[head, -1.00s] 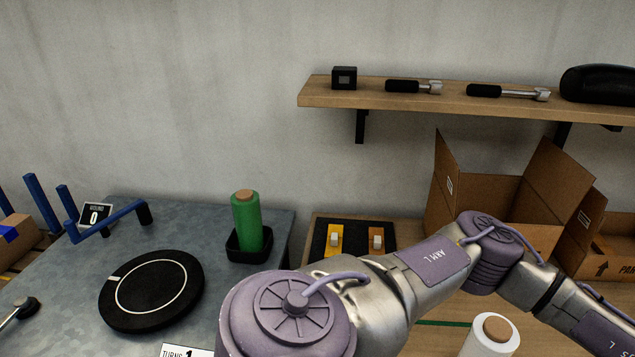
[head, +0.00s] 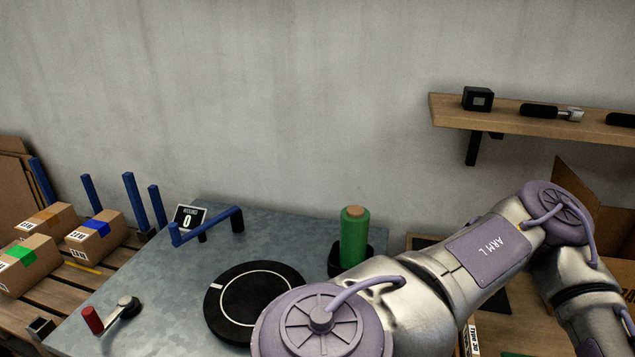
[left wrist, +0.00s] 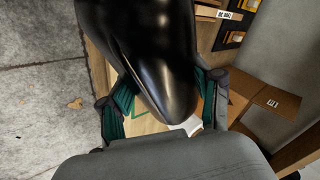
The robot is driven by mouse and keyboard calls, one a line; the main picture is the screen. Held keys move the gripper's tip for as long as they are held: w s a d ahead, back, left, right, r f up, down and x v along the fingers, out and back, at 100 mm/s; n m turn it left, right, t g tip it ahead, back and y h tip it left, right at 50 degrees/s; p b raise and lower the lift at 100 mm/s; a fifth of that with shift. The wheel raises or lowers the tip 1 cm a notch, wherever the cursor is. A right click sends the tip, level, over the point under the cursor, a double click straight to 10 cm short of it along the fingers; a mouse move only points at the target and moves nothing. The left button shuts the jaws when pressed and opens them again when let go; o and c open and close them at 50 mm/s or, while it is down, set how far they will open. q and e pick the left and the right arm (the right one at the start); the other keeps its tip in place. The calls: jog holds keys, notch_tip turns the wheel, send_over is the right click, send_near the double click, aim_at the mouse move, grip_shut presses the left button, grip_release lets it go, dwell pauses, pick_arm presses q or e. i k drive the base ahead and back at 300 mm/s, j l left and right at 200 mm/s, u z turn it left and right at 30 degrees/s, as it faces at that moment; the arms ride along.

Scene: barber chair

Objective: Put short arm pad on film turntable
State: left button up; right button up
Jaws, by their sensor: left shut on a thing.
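The film turntable (head: 238,320) is a flat black disc with a white ring and a white mark at its edge. It lies bare on the grey metal table in the head view. In the left wrist view my left gripper (left wrist: 162,108) is shut on a glossy black pad with a rounded end, which looks like the short arm pad (left wrist: 150,55). The pad hides much of what lies beyond it. My left gripper is outside the head view, where only my left arm's links show, covering the turntable's right edge. My right gripper is in neither view.
A green film roll (head: 354,240) stands in a black holder behind the turntable. A wall shelf (head: 530,122) and cardboard box are at right.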

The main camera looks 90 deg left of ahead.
aim_at(257, 296)
jog(key=k+j+u, duration=0.35)
jog(key=u, duration=0.15)
jog(key=k+j+u, duration=0.25)
jog(key=j+u, duration=0.35)
jog(key=u, duration=1.25)
